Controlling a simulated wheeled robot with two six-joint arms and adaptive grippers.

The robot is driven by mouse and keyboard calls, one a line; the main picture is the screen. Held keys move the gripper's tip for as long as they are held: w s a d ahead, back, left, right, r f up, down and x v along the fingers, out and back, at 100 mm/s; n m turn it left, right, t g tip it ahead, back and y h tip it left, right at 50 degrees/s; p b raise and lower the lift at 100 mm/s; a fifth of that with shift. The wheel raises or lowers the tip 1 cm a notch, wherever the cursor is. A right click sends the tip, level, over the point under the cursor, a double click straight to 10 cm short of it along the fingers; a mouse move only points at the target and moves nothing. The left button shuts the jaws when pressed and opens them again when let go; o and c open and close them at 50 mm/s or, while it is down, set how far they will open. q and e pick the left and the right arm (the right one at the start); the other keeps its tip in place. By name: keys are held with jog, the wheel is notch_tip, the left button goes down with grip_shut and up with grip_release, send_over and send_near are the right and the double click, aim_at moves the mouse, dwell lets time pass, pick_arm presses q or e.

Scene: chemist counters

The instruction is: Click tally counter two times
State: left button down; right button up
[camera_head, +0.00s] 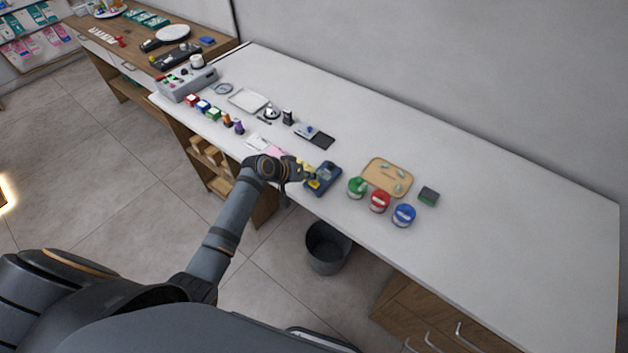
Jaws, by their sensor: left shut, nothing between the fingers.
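My left gripper (308,174) is shut and empty, low over the front part of the white counter. Its fingertips are at the left side of a small blue device (328,176) with a yellow patch, overlapping it in the picture; I cannot tell whether they touch it. This device may be the tally counter, but it is too small to be sure. A small silver round object (271,112) farther back could also be a counter. My right gripper is not in view.
Green (357,187), red (380,201) and blue (404,215) tubs stand right of the device, by a wooden tray (388,176) and a dark block (428,196). A grey machine (187,84) stands far left. The counter's right half is clear.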

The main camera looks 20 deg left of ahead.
aim_at(312, 184)
pick_arm(q)
jog(key=shift+r, duration=0.1)
notch_tip(312, 184, up, 5)
jog(key=p, duration=0.5)
dwell(0.5)
dwell(1.1)
notch_tip(312, 184, up, 4)
jog(key=shift+f, duration=0.15)
dwell(0.3)
jog(key=shift+f, duration=0.15)
